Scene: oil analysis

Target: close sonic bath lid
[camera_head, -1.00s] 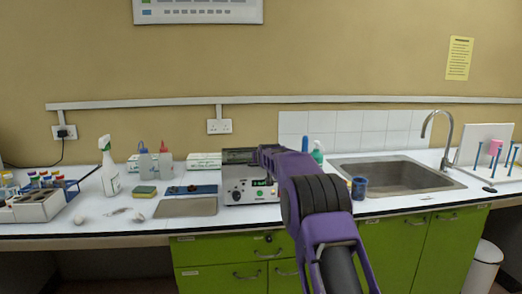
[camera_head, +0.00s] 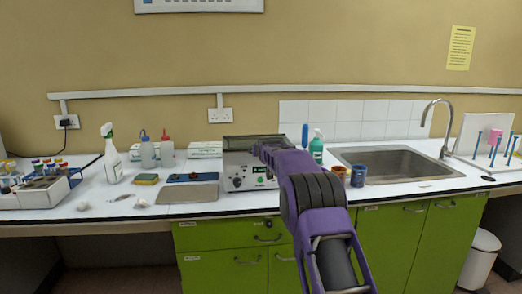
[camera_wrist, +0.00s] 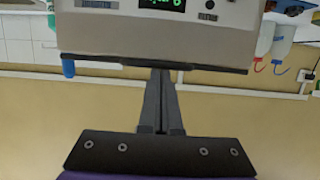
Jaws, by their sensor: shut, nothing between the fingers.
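The sonic bath (camera_head: 238,176) is a light grey box with a lit green display, standing on the white bench. Its dark lid (camera_head: 238,143) appears to lie flat, or nearly flat, along the top; any small gap cannot be told. In the wrist view, which is upside down, the bath's front panel (camera_wrist: 155,38) fills the top and the lid shows as a thin dark edge (camera_wrist: 215,69). My gripper (camera_wrist: 162,75) is shut and empty, its fingertips at the middle of the lid's front edge. Contact cannot be confirmed. The gripper (camera_head: 257,150) and purple arm hide the bath's right side.
A grey tray (camera_head: 187,194), a sponge (camera_head: 146,179) and wash bottles (camera_head: 167,153) stand left of the bath. A green bottle (camera_head: 316,148), a blue cup (camera_head: 358,176) and the sink (camera_head: 395,163) are to the right. A socket (camera_head: 220,115) is behind.

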